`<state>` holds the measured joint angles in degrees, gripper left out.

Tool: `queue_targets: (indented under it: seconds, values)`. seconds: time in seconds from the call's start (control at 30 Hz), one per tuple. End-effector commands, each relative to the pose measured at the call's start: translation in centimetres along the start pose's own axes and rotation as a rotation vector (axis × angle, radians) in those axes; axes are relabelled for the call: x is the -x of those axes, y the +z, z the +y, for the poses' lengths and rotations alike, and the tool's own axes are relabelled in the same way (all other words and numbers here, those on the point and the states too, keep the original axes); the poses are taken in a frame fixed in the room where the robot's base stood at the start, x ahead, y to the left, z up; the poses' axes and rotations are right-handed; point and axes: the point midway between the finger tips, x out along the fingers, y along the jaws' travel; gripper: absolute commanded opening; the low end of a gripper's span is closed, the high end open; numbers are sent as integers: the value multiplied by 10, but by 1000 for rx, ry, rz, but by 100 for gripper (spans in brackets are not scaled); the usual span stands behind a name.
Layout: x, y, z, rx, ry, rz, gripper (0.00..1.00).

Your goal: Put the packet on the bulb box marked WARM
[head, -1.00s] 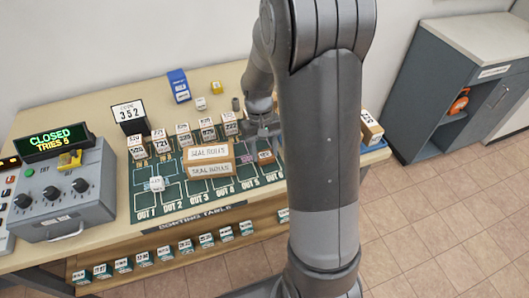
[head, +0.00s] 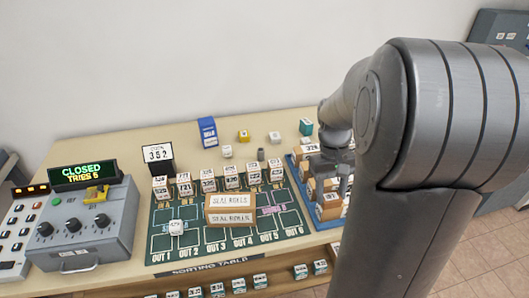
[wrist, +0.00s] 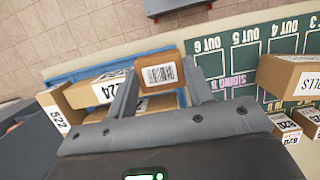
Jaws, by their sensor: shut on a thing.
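My gripper (head: 330,178) is low over the blue tray at the right end of the table in the head view. In the wrist view its two fingers (wrist: 163,68) stand on either side of a small brown carton with a barcode label (wrist: 160,77), and they are shut on it. Other cartons lie close by, one marked 824 (wrist: 100,88) and one marked 822 (wrist: 54,116). I cannot read WARM on any box, and I cannot pick out a bulb box. My arm hides part of the tray in the head view.
A control box (head: 80,228) and a display reading CLOSED (head: 84,175) stand at left. A blue box (head: 208,132) stands at the back.

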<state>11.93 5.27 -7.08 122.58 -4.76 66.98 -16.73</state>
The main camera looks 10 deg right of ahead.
Motion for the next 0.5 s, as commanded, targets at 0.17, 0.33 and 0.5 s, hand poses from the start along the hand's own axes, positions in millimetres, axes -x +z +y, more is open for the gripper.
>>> queue_targets:
  seconds: [0.17, 0.33, 0.5]
  values:
    - [9, -14, 1, 77, 23, 1, 24]
    - [36, -64, -4, 353, 100, 2, 24]
    - [71, -125, -17, 715, 201, 2, 24]
